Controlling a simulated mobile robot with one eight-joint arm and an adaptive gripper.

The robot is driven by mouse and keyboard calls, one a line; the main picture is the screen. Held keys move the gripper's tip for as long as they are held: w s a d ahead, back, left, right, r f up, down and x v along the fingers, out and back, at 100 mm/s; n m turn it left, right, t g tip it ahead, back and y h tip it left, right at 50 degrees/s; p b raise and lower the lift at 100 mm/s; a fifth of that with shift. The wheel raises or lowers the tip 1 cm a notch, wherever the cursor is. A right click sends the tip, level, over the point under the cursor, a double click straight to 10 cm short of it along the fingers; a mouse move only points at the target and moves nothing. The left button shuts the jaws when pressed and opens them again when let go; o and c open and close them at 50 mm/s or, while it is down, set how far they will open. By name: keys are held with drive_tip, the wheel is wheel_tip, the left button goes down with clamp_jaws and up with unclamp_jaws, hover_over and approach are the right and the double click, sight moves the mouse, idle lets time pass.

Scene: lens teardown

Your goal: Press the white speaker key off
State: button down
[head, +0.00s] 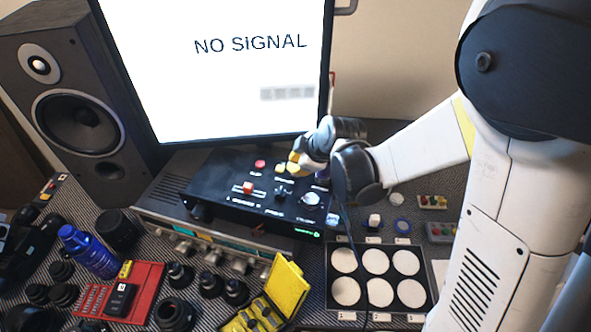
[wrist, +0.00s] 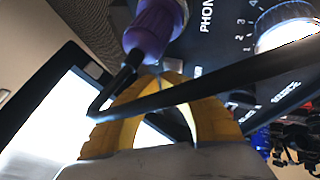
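My gripper (head: 293,165) is over the back right part of the black control box (head: 225,185), pointing down at its top. In the wrist view, its yellow fingers (wrist: 160,76) come together at the tips and appear shut with nothing between them. A small pale patch (wrist: 197,72) shows just beyond the tips and may be the white speaker key, but I cannot be sure. In the head view the key cannot be made out, and the gripper covers part of that area. I cannot tell whether the fingertips touch the panel.
A purple plug (wrist: 155,30) with a black cable (wrist: 220,92) stands beside the fingers, and the cable crosses in front of them. A white knob (head: 310,198) and red keys (head: 248,187) are on the box. A monitor (head: 220,70) stands behind, a loudspeaker (head: 75,100) at left.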

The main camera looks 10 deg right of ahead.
drive_tip(key=shift+r, duration=0.2)
drive_tip(key=shift+r+p, duration=2.15)
drive_tip(key=shift+r, duration=0.85)
